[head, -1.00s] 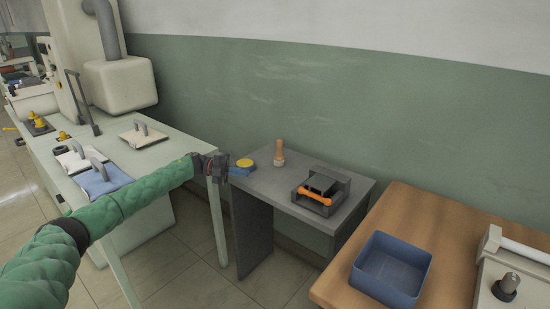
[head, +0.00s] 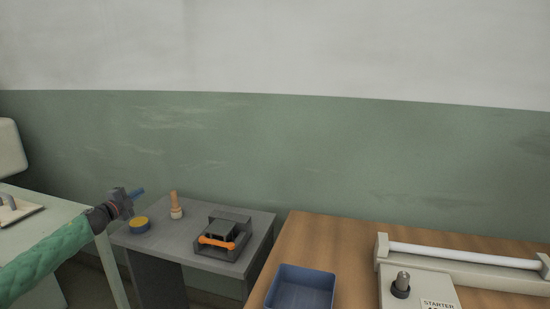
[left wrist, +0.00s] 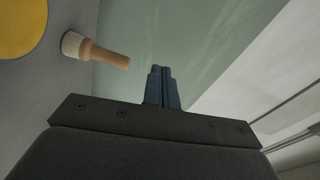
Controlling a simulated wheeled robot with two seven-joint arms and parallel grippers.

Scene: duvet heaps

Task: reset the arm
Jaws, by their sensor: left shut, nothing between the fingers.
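My left gripper (head: 137,192) is at the end of my green-sleeved arm, over the left part of the grey table in the head view. Its blue fingers (left wrist: 162,88) are closed together in the left wrist view, with nothing between them. A wooden-handled tool with a pale end (head: 175,205) stands on the grey table just right of the gripper; it also shows in the left wrist view (left wrist: 97,50). A yellow round-topped object (head: 139,223) lies below the gripper, apart from it. My right gripper is in neither view.
The grey table (head: 190,254) bears a dark grey device (head: 222,238) with an orange bar. To its right, a wooden table (head: 337,241) holds a blue bin (head: 302,288) and a pale lamp unit labelled STARTER (head: 435,291). A pale green table (head: 42,222) stands at left.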

